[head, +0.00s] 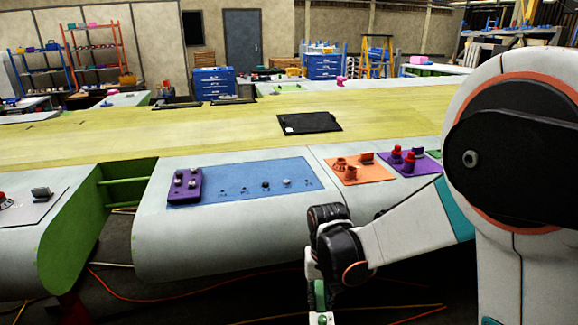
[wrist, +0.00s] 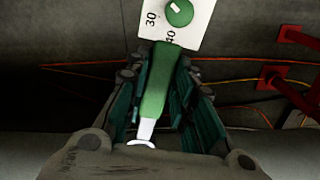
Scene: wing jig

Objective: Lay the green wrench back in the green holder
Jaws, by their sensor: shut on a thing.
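My gripper (wrist: 165,90) is shut on the green wrench (wrist: 160,85), with a finger on each side of its green handle. In the wrist view a white shaft and curved white end point toward the palm. A white plate with a green knob and the numbers 30 and 40 shows at the handle's far end. In the head view my gripper hangs low in front of the wing's rounded edge, and a little of the green wrench (head: 320,295) shows. A small green patch (head: 433,154) shows beside the purple board, partly behind my arm; I cannot tell if it is the green holder.
The pale wing (head: 240,230) carries a blue panel (head: 285,177) with a purple block (head: 182,185), an orange board (head: 372,174) and a purple board (head: 425,163) with red-topped parts. A black mat (head: 310,122) lies behind. Red brackets (wrist: 278,77) and cables show below.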

